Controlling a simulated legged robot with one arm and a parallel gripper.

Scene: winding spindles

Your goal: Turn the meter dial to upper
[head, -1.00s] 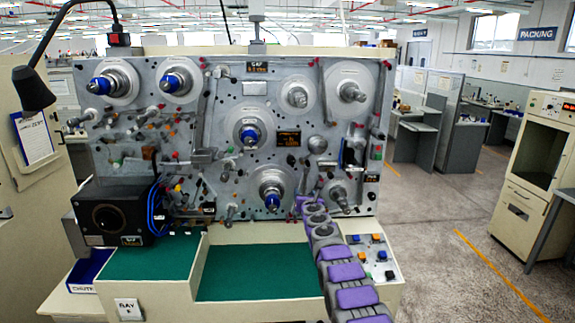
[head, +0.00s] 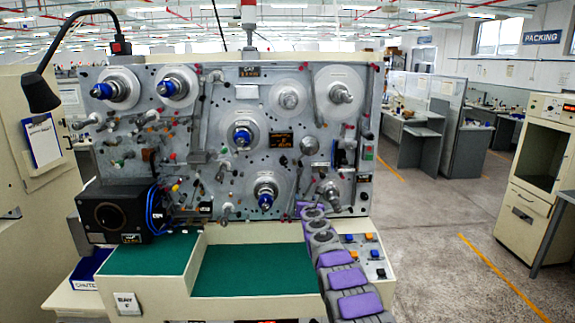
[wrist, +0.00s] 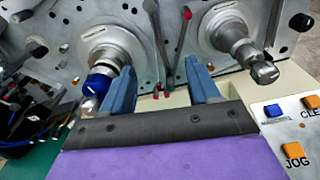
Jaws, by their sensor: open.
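I see no part clearly labelled as a meter dial, and cannot tell which one it is. A black box (head: 132,232) with a round dark face (head: 109,215) stands at the lower left of the machine, with blue cables at its right side. Several round hubs and knobs sit on the grey panel (head: 225,105). My gripper (wrist: 161,84) is open and empty, its two blue fingers apart in front of the lower panel. A blue-capped spindle (wrist: 98,85) is by its left finger, and a silver spindle (wrist: 250,58) is to the right. In the head view the fingertips are hard to make out.
A green work surface (head: 255,270) lies below the panel. A button box (head: 366,255) with orange and blue buttons is right of my arm; its orange JOG button (wrist: 294,151) shows in the wrist view. A lamp (head: 40,95) stands at the left. Floor is clear at the right.

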